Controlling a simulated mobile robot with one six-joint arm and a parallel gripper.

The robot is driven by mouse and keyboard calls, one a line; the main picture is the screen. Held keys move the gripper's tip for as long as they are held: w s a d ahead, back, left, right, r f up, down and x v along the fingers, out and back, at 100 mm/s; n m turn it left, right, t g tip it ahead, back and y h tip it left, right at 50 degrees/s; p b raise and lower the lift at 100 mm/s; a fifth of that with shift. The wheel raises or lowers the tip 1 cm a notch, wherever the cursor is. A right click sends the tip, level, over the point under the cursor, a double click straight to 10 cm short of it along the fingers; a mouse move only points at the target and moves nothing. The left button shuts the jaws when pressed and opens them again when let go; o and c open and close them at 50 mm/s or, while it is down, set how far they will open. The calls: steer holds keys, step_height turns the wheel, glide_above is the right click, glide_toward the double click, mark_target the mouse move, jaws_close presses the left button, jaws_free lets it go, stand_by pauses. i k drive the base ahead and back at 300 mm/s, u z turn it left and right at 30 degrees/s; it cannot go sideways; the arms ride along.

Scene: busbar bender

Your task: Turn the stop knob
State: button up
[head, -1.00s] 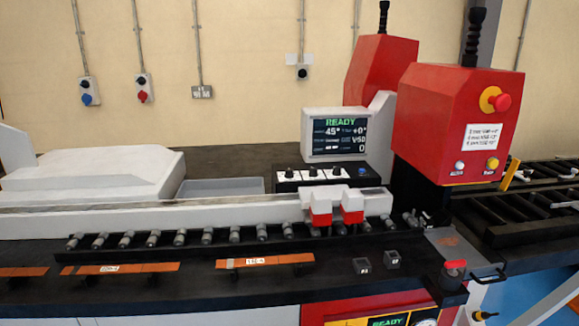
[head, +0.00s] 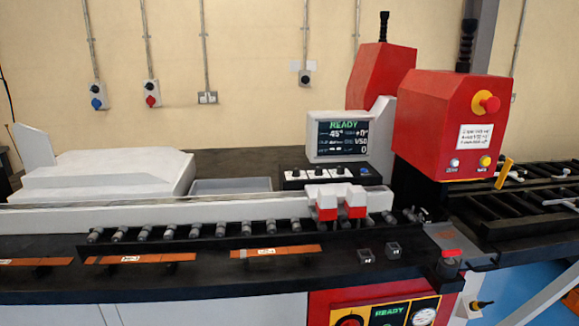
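A row of small black knobs with white label plates (head: 318,174) sits on a dark panel below the display, with a blue button (head: 364,172) at its right end. The labels are too small to read, so I cannot tell which one is the stop knob. The display (head: 341,135) reads READY, 45°, +0°, V50 and 0. A red mushroom button on a yellow ring (head: 489,103) is on the red bender head (head: 431,120). My gripper is not in view.
Copper bars (head: 140,258) lie on the dark bench front. A grey tray (head: 232,187) stands left of the panel. A red knob (head: 451,254) sits at right.

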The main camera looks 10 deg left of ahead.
mark_target(317, 172)
steer(key=z, duration=0.3)
steer(key=k, duration=0.2)
steer(key=u, duration=2.6)
steer(key=k, duration=0.65)
steer(key=z, duration=0.3)
steer(key=i, duration=1.65)
steer(key=u, duration=0.2)
